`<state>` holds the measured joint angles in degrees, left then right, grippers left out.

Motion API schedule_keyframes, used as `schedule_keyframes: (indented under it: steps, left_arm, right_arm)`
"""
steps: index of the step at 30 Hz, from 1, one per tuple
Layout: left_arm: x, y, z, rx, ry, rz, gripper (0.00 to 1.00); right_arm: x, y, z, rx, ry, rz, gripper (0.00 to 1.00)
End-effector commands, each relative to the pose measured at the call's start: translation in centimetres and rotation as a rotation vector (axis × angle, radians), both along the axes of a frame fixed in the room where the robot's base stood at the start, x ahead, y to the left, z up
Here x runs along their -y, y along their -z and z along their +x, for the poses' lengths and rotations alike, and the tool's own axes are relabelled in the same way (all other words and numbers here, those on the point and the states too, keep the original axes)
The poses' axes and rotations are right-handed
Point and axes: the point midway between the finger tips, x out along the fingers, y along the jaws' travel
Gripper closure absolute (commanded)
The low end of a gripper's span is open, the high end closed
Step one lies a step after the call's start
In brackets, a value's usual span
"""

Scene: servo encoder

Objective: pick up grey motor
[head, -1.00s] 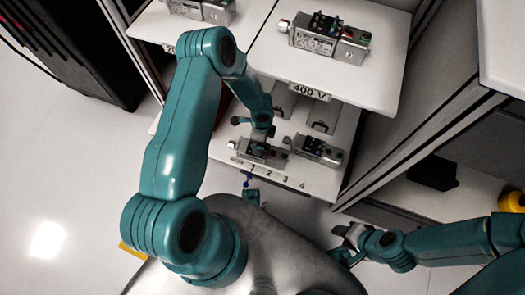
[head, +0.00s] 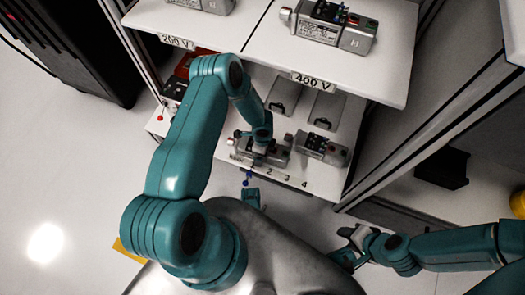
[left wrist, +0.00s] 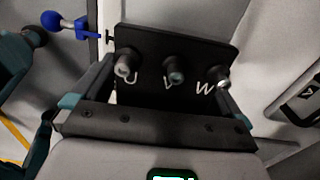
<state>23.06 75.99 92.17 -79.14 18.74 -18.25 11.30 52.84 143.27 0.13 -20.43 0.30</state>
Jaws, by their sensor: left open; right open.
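A grey motor (head: 274,155) with a dark top lies on the lower shelf near the number labels. My left gripper (head: 258,150) is over it and partly hides it. In the left wrist view, a black plate (left wrist: 172,98) with terminals marked U, V and W shows between the open jaws of my left gripper (left wrist: 170,75); contact cannot be told. A second grey motor (head: 322,148) lies to the right on the same shelf. Another grey motor (head: 328,27) stands on the upper shelf above the 400 V label. My right gripper (head: 350,236) is open and empty, low at the right.
The upper shelf (head: 385,70) overhangs the lower shelf (head: 325,185). Flat grey plates (head: 326,108) lie behind the lower motors. A blue-knobbed lever (head: 246,182) sticks out at the front edge, also in the left wrist view (left wrist: 52,20). Cabinet rails (head: 400,150) stand at the right.

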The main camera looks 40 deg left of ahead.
Motion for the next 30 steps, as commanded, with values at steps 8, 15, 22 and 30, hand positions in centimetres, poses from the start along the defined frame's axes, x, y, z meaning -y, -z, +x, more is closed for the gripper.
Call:
schedule_keyframes:
  steps: [8, 15, 22, 30]
  left_arm:
    - [0.0, 0.0, 0.0, -0.001, 0.000, 0.000, 0.76]
    - [0.0, -0.4, 0.1, 0.002, -0.001, 0.001, 0.76]
    - [-0.1, -3.8, 0.1, 0.003, -0.001, 0.001, 0.76]
    - [0.0, -8.5, 0.1, 0.004, 0.000, 0.001, 0.76]
  right_arm:
    - [0.0, 0.0, 0.0, 0.000, -0.001, 0.000, 0.57]
    - [0.0, -0.2, 0.0, -0.001, -0.001, 0.000, 0.57]
    - [-0.3, -1.7, -0.3, -0.005, -0.011, 0.002, 0.57]
    - [-0.6, -3.3, -0.7, -0.012, -0.027, 0.005, 0.57]
